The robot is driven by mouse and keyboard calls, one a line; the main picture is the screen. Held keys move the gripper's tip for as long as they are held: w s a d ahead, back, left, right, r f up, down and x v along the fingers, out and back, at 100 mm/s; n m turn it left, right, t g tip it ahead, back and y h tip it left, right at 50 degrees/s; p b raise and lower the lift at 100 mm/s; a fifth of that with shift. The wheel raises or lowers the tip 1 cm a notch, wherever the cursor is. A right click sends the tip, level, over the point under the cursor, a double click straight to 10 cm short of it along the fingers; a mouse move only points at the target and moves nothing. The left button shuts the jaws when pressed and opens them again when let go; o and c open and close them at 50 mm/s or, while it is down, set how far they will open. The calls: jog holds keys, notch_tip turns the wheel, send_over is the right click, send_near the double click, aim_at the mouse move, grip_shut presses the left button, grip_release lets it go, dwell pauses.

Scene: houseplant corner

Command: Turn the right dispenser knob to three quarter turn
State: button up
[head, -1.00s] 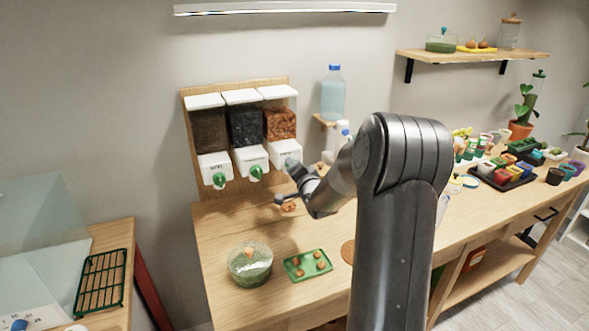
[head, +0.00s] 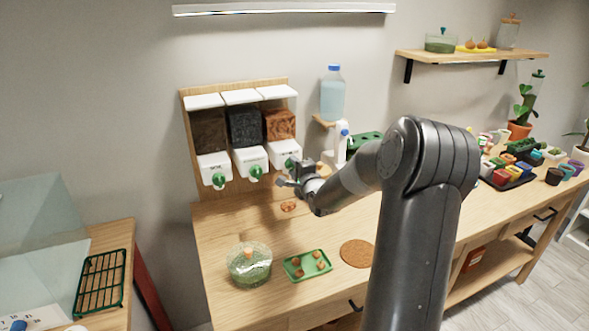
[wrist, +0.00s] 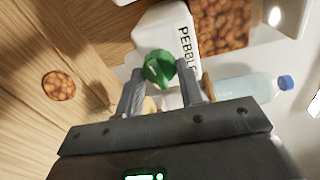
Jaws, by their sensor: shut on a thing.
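The right dispenser (head: 284,147) is white, with brown pebbles behind its clear front. Its green knob (head: 289,163) is partly hidden by my gripper (head: 288,178) in the head view. The wrist view shows the green knob (wrist: 160,67) between the two fingertips of my gripper (wrist: 160,78), which is shut on it. The white dispenser body (wrist: 165,35) there carries lettering starting "PEBBL" and appears tilted by the camera's roll. The knob's exact angle is hard to tell.
Two similar dispensers with green knobs (head: 219,180) stand to the left. Brown pebbles (head: 288,207) lie in a round patch below. A lidded bowl (head: 249,264) and a green tray (head: 307,265) sit nearer. A blue-capped bottle (head: 332,97) stands on a small shelf to the right.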

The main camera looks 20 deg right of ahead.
jog(key=shift+a+f, duration=0.1)
jog(key=shift+f, duration=0.05)
jog(key=o, duration=1)
jog(key=s, duration=0.7)
jog(key=s+r, duration=0.1)
jog(key=s, duration=0.2)
jog(key=shift+s, duration=0.4)
